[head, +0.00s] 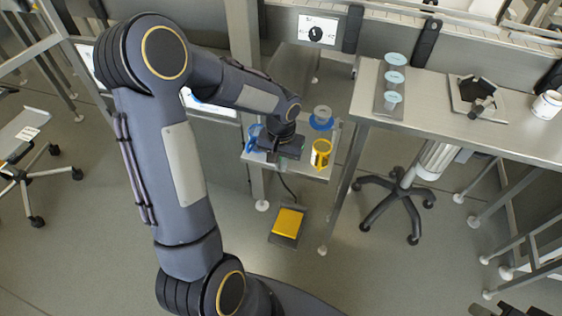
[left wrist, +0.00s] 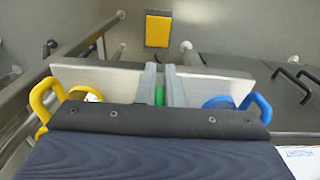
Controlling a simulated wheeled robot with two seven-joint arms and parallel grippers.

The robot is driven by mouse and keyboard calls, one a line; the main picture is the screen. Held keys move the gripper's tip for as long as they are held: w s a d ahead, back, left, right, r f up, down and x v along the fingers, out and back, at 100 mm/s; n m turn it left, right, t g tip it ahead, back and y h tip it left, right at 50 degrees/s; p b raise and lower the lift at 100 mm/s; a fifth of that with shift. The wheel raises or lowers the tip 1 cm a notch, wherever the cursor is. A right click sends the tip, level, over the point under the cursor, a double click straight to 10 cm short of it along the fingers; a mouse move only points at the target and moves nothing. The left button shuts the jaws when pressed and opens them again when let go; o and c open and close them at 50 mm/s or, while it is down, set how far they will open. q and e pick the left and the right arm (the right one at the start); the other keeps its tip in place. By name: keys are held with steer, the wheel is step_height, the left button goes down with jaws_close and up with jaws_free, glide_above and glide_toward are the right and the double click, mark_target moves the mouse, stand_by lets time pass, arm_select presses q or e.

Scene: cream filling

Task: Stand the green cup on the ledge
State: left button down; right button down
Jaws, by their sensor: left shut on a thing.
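My left gripper (head: 285,152) is over the small metal ledge (head: 318,172) in the head view, and its body hides what it holds there. In the left wrist view its two grey fingers (left wrist: 162,88) are shut on the green cup (left wrist: 159,96), of which only a thin green strip shows between them. The ledge (left wrist: 215,88) lies behind the fingers in that view. I cannot tell whether the cup touches the ledge. My right gripper is not in view.
A yellow cup (head: 321,152) stands on the ledge to the gripper's right, a blue cup (head: 254,138) to its left. A clear vessel with a blue ring (head: 322,118) stands behind. A yellow-topped pedal (head: 288,221) is on the floor. A steel table (head: 440,125) is at right.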

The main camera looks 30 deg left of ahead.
arm_select(q)
steer(key=c, duration=1.6)
jaws_free()
steer(key=shift+f, duration=0.1)
steer(key=shift+o, duration=0.2)
steer(key=shift+r, duration=0.3)
step_height(320, 180, up, 11)
steer(key=p, duration=0.3)
steer(key=shift+f, duration=0.2)
steer(key=shift+s+r, duration=0.15)
steer(key=shift+r, duration=0.55)
steer(key=s+d+r+t+h, duration=0.2)
steer(key=s+d, duration=0.1)
steer(key=s, duration=0.6)
steer(key=s+d+r+m+t+h, duration=0.1)
steer(key=s+d+r+t, duration=0.2)
steer(key=s, duration=0.6)
steer(key=shift+s+d+t+h, duration=0.3)
steer(key=shift+d+h, duration=0.1)
steer(key=shift+d, duration=0.1)
